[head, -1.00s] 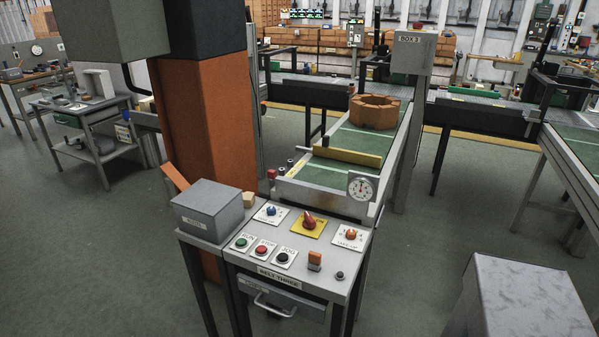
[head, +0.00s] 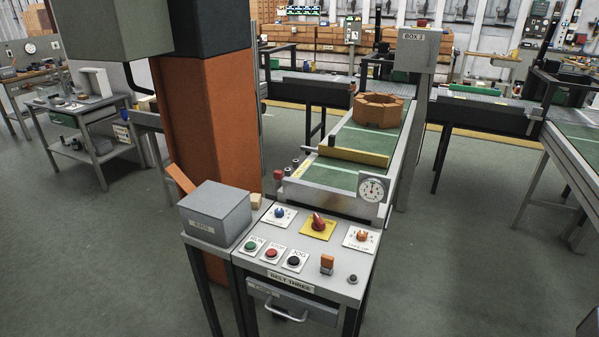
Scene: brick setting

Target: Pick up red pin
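A small pin with a red head (head: 278,174) stands at the near left corner of the conveyor, just behind the control desk.
An orange column (head: 208,130) rises behind the box. The green conveyor (head: 345,178) carries an orange ring (head: 378,109) and a yellow bar. Floor (head: 450,270) on the right is clear.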

